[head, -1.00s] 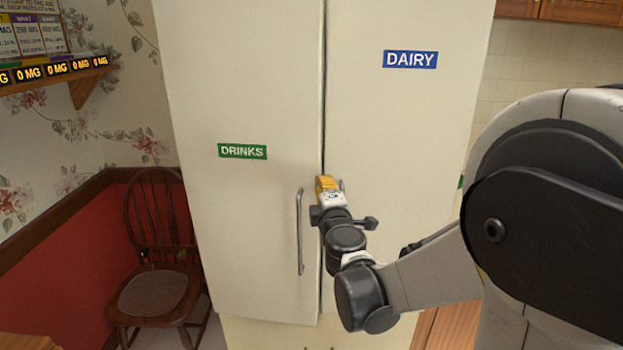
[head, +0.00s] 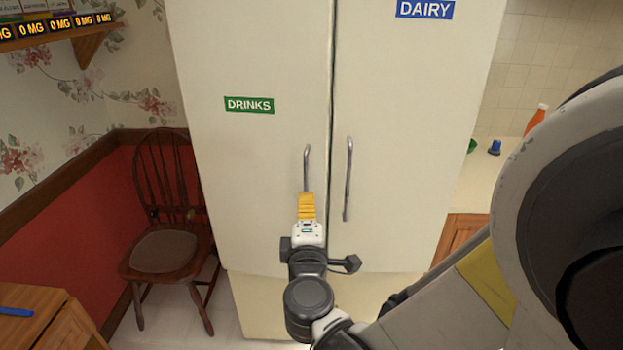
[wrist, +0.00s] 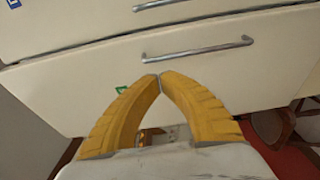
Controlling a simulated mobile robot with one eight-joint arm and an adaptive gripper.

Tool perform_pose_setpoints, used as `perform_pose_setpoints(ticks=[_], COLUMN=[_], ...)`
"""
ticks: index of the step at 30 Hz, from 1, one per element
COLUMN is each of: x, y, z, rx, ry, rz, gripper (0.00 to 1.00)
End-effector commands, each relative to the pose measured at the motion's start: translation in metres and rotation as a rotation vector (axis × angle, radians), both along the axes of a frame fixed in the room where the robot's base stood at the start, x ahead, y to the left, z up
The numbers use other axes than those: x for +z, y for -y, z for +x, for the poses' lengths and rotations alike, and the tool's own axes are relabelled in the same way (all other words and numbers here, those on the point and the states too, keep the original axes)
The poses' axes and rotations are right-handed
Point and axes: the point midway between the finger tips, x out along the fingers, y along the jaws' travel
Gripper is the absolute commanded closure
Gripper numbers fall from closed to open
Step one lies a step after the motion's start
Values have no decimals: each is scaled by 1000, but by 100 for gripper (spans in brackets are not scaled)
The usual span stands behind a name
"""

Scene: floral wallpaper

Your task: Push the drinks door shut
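The white drinks door (head: 250,190) is the left fridge door, with a green DRINKS label (head: 249,105) and a vertical metal handle (head: 307,165). It looks about level with the dairy door (head: 400,100) on the right; a thin dark seam shows between them, and I cannot tell if it is fully closed. My gripper (head: 307,196) is in front of the drinks door, over the lower end of its handle. In the wrist view its yellow fingers meet at the tips (wrist: 160,77), shut and empty, below the drinks handle (wrist: 198,48). Contact with the door is unclear.
A wooden chair (head: 165,245) stands left of the fridge. A wooden table corner (head: 40,315) is at the lower left. A counter (head: 480,190) with a bottle (head: 537,119) and a blue item (head: 495,147) lies to the right. A shelf (head: 55,33) hangs upper left.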

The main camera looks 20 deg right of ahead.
Motion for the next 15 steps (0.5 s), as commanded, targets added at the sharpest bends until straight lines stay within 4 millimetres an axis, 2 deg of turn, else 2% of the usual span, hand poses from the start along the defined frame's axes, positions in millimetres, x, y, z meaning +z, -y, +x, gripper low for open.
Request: perform_pose_setpoints(ticks=[1,3,7,11,15], x=[-4,-6,-7,-7,-8], y=[-11,-16,-17,-10,-2], z=[-6,-11,-8,11,40], rx=[7,5,0,-3,-3], ry=[1,2,2,2,2], rz=[0,-1,0,0,0], gripper=[100,100,100,100,100])
